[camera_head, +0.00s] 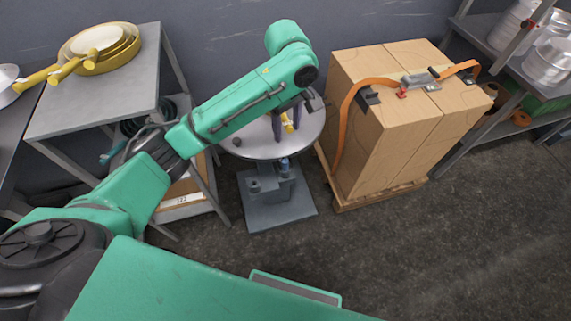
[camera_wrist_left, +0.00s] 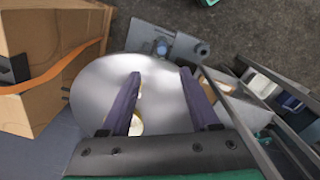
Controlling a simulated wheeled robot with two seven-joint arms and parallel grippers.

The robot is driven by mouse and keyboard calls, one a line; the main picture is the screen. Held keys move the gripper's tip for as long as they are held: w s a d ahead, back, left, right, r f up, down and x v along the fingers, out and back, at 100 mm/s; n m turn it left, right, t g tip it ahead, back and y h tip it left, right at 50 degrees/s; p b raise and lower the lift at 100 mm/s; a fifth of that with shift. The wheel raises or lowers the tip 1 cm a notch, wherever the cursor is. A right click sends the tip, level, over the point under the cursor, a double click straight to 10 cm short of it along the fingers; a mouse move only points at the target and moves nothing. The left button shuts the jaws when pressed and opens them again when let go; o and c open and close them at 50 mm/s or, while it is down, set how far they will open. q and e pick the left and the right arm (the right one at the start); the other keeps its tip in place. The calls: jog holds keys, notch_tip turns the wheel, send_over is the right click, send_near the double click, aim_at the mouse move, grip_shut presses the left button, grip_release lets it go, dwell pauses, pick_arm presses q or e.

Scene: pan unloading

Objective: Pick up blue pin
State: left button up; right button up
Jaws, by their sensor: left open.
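A small blue piece (camera_head: 285,163) shows at the front edge of the round grey table (camera_head: 255,149). It also shows in the left wrist view (camera_wrist_left: 161,48), just beyond the table's edge. I cannot tell for certain that it is the blue pin. My left gripper (camera_head: 287,130) is over the table, with its two dark purple fingers apart. In the left wrist view the open fingers (camera_wrist_left: 159,74) point across the tabletop towards the blue piece, with nothing held between them. A yellow item (camera_head: 288,122) shows between the fingers, partly hidden by them.
A shelf unit (camera_head: 95,108) with yellow pans (camera_head: 100,40) stands left of the table. A strapped cardboard box (camera_head: 405,110) on a pallet stands close on the right. Metal pots (camera_head: 548,62) are on a rack at far right. Floor in front is clear.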

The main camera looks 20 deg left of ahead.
aim_at(285, 161)
pick_arm(q)
jog(key=f, duration=1.4)
jog(key=shift+a+f+b, duration=0.1)
jog(key=shift+a+b, duration=0.15)
jog(key=shift+b, duration=0.15)
jog(key=shift+s, duration=0.1)
grip_shut()
